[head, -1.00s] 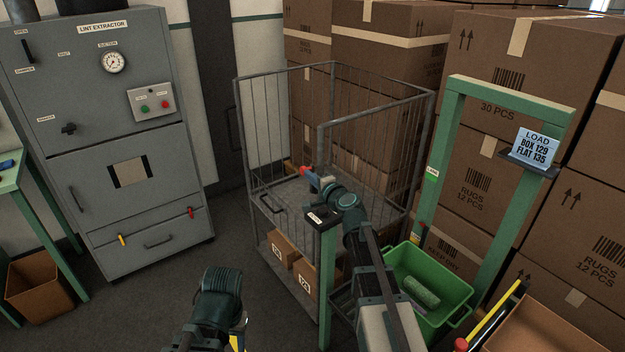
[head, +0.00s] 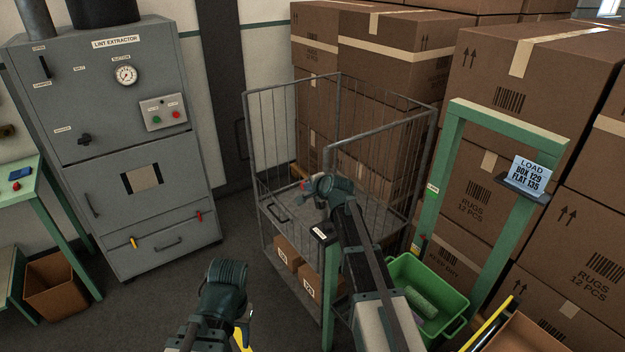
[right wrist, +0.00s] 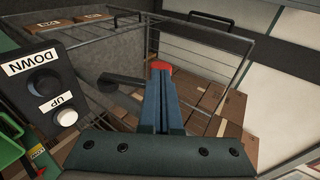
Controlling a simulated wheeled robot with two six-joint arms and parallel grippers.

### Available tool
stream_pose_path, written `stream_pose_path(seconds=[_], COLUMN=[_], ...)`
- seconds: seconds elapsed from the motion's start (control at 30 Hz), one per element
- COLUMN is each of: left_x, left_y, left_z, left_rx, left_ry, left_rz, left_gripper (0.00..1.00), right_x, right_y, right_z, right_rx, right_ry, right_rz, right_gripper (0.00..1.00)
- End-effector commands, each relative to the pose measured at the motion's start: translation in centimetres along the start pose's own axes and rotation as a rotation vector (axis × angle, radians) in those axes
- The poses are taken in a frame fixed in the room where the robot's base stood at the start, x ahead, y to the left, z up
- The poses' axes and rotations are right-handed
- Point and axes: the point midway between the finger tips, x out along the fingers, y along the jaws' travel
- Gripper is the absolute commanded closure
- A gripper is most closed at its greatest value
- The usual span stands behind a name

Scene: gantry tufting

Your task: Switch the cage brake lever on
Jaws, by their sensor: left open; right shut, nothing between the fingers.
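The wire cage (head: 290,130) stands in the middle of the head view against stacked cartons. My right gripper (head: 308,187) is over the cage's front side, its fingers shut and empty. In the right wrist view a red knob-like piece (right wrist: 161,66) shows right at the tips of the blue fingers (right wrist: 165,100). It looks like the end of the brake lever; whether the fingers touch it, I cannot tell. A dark bar (right wrist: 120,80) runs towards the fingers from the left. The lever's setting is not readable. My left gripper (head: 246,318) is open, low in front, away from the cage.
A green post with a DOWN/UP button box (right wrist: 45,90) stands close to my right forearm. A green frame (head: 500,115) and green bin (head: 440,285) are at the right. The grey lint extractor (head: 130,150) stands left. Open floor lies between it and the cage.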

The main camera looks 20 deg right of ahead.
Motion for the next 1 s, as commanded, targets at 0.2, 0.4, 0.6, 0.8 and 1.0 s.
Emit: stream_pose_path(seconds=[0.2,0.4,0.6,0.8,1.0], left_x=[-4.1,-5.9,-6.6,-6.6,-6.1], left_y=[-0.4,-0.6,-0.6,-0.6,-0.6], left_z=[0.2,0.3,0.4,0.4,0.4], left_rx=[0.002,0.002,0.000,0.000,0.001], left_ry=[0.000,0.000,0.000,0.000,0.000], left_rz=[0.000,0.000,0.000,0.000,0.000], left_gripper=[0.50,0.50,0.50,0.50,0.50], right_x=[2.0,4.1,5.9,7.2,7.9], right_y=[-2.1,-2.4,-2.3,-2.0,-1.6], right_z=[0.1,0.3,0.6,0.9,1.1], right_rx=[-0.032,-0.059,-0.084,-0.103,-0.106], right_ry=[0.000,0.002,0.002,0.003,0.003], right_rz=[0.206,0.392,0.560,0.688,0.719], right_gripper=[1.00,1.00,1.00,1.00,1.00])
